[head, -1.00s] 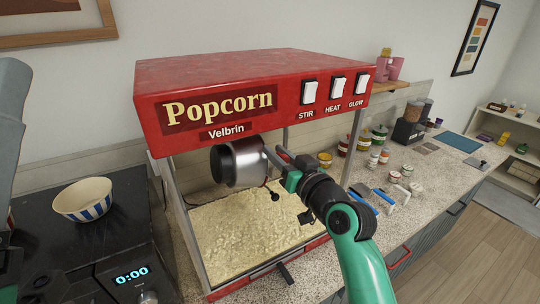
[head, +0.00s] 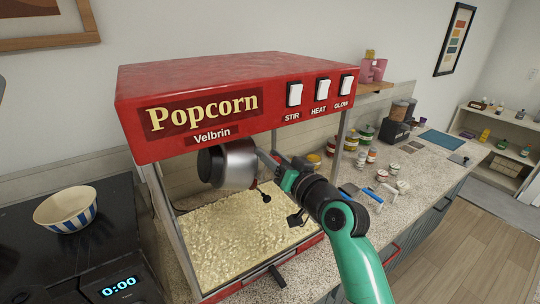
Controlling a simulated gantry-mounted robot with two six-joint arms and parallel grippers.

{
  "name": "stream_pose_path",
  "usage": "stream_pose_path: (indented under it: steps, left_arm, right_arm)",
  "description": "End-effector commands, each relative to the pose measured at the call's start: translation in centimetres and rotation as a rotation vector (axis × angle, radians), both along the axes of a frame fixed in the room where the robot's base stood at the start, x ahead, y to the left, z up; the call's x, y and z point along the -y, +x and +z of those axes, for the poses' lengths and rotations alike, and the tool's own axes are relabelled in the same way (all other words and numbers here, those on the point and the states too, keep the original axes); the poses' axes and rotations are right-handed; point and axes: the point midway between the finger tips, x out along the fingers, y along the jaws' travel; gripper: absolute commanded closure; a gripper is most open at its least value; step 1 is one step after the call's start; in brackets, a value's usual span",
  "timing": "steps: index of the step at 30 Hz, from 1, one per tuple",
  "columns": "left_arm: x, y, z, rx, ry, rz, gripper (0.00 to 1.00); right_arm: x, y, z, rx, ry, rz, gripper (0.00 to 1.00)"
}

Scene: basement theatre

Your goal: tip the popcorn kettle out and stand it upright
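The silver popcorn kettle (head: 238,163) hangs under the red top of the popcorn machine (head: 200,90) in the head view. It is tipped on its side, its dark end (head: 210,166) facing left. A grey handle bar runs from its right side to my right gripper (head: 277,170). My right gripper appears closed on this handle, though the fingertips are small and partly hidden. Pale popcorn (head: 240,232) covers the machine's floor below the kettle. My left gripper is out of view.
A blue-striped bowl (head: 66,209) stands on the black stovetop at left. Jars (head: 365,134), small tubs and blue-handled tools (head: 370,194) lie on the speckled counter to the right. The machine's posts and red top closely surround the kettle.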

Motion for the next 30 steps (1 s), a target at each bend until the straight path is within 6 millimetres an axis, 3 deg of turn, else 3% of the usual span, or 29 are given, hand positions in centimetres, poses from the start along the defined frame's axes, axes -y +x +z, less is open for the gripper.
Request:
stream_pose_path:
  steps: [3,20,30]
  left_arm:
    - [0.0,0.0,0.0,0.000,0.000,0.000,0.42]
    - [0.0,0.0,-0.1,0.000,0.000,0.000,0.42]
    - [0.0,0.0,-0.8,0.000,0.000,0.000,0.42]
  right_arm:
    - [0.1,0.0,0.0,0.000,0.000,-0.002,0.42]
    - [0.4,-0.4,0.0,0.003,-0.001,-0.001,0.42]
    - [2.7,-4.7,-0.2,0.004,-0.001,-0.005,0.42]
